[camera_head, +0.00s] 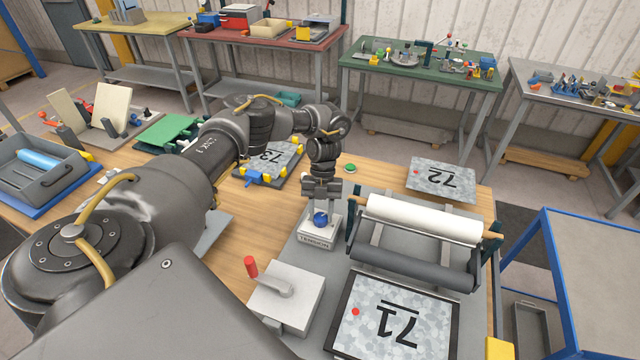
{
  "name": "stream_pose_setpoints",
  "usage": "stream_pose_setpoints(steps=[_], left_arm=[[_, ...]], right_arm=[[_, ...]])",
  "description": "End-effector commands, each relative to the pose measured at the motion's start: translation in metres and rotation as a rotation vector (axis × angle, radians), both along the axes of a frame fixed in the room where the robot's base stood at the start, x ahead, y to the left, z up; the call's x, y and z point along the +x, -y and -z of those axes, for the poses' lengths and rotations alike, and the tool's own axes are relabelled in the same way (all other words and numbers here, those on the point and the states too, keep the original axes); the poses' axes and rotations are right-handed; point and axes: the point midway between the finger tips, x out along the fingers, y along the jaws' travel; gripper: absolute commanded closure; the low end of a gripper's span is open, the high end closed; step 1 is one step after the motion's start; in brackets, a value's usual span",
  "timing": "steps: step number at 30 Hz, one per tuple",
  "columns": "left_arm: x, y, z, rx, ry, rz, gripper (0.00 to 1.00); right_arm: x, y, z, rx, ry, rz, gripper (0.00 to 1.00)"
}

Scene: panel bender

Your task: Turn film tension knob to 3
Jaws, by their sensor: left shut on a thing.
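The film tension knob (320,219) is blue and round, on a small white block (315,236) with dark lettering on its front. The lettering is too small to read, and I cannot tell the knob's setting. My left gripper (321,211) points down from above and is shut on the knob, covering its upper part. A roller stand (415,272) with a white film roll (424,219) and a dark roller stands just right of the block. My right gripper is not in view.
A grey box with a red-handled lever (285,300) stands in front of the knob block. A green button (350,168) sits behind the block. My left arm covers the table's left middle.

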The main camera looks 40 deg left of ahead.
Motion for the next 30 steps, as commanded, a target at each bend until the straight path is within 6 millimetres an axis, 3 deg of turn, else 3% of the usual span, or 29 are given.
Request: stream_pose_setpoints(steps=[9, 10, 14, 24, 30], left_arm=[[-0.003, 0.001, 0.003, -0.001, -0.009, 0.004, 0.86], [-0.003, 0.001, 0.003, -0.001, -0.009, 0.004, 0.59], [-0.002, 0.001, 0.002, -0.001, -0.007, 0.002, 0.42], [0.0, -0.001, -0.001, 0.001, -0.002, 0.002, 0.41], [0.009, -0.007, -0.025, 0.002, 0.003, 0.002, 0.41]], right_arm=[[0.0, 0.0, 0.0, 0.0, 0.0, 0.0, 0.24], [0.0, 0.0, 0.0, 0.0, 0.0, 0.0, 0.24], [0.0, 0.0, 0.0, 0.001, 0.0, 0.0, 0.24], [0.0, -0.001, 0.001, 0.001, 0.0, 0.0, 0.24], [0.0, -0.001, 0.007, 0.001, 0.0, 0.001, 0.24]])
